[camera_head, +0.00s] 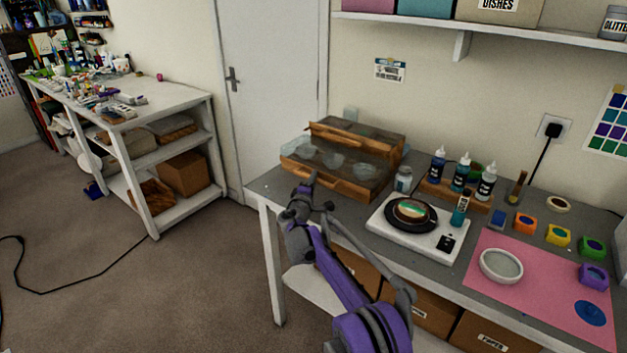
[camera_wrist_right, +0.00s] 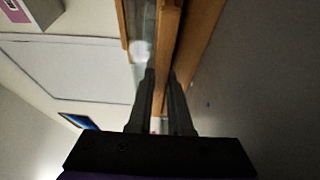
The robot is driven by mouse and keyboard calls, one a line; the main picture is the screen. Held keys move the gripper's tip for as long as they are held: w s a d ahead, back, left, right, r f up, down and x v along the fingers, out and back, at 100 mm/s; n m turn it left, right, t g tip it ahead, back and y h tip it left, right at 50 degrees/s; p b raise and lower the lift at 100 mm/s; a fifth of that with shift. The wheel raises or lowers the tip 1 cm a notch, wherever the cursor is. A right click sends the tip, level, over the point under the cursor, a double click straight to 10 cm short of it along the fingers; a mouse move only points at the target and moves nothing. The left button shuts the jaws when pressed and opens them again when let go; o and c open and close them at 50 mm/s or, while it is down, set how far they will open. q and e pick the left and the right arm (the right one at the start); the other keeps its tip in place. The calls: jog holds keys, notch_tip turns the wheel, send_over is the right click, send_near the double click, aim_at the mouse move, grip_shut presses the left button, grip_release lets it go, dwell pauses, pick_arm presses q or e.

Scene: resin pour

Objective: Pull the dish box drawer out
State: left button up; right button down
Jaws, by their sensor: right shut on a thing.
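The dish box (camera_head: 385,150), wood with clear panels, stands at the left end of the grey worktable. Its low drawer front (camera_head: 345,188) is a wooden strip at the bottom, forward of the upper wooden rail. Several clear round dishes (camera_head: 333,160) show between the two. My right gripper (camera_head: 313,176) reaches up from below to the drawer front. In the right wrist view my right gripper's fingers (camera_wrist_right: 162,78) are shut on a wooden strip (camera_wrist_right: 168,40) of the drawer. The exact grip spot is partly hidden by the fingers. My left gripper is out of view.
Right of the box stand a small jar (camera_head: 403,179), a white scale (camera_head: 390,229) with a round item, and several bottles (camera_head: 461,175). A pink mat (camera_head: 540,290) holds a white dish. The floor left of the table (camera_head: 200,280) is mostly clear.

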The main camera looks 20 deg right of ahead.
dwell(0.6)
jog(key=s+a, duration=0.7)
jog(key=a, duration=0.3)
jog(key=shift+s+b, duration=0.35)
jog(key=shift+s, duration=0.05)
jog(key=shift+a+f, duration=0.1)
jog(key=shift+a, duration=0.05)
jog(key=c, duration=1.2)
grip_release()
jog(key=shift+c, duration=0.2)
jog(key=o, duration=0.4)
jog(key=shift+s+a, duration=0.1)
jog(key=shift+s, duration=0.05)
